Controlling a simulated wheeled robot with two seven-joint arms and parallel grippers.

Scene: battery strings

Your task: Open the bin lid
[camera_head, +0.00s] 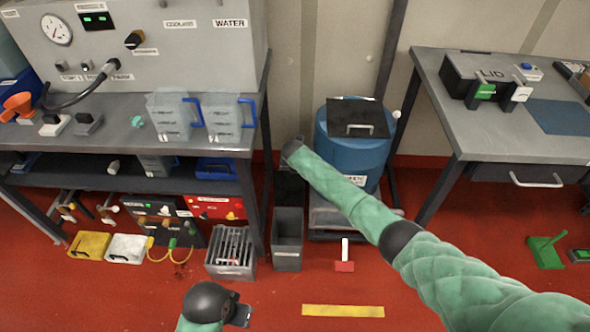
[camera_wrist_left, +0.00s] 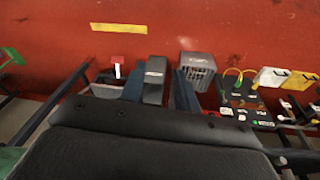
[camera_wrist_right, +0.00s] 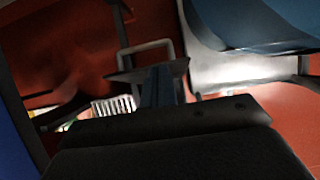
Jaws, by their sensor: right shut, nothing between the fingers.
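A blue drum bin (camera_head: 330,150) stands at the back centre. A black flat lid (camera_head: 349,106) with a grey bar handle lies on its top. My right arm crosses in front of the drum, and its wrist (camera_head: 291,150) is left of it; the fingers are hidden there. In the right wrist view my right gripper (camera_wrist_right: 160,85) is shut and empty, close to a dark plate edge (camera_wrist_right: 125,74) and a pale loop handle (camera_wrist_right: 146,46). I cannot tell whether they touch. My left gripper (camera_head: 241,314) is low at the front; its fingers stand apart in the left wrist view (camera_wrist_left: 158,92).
An open grey bin (camera_head: 287,258) and a slatted crate (camera_head: 231,266) stand on the red floor. A workbench (camera_head: 130,135) with clear containers is at left, another table (camera_head: 445,95) at right. A red-and-white tool (camera_head: 345,265) lies before the drum. Floor near the yellow stripe (camera_head: 343,311) is clear.

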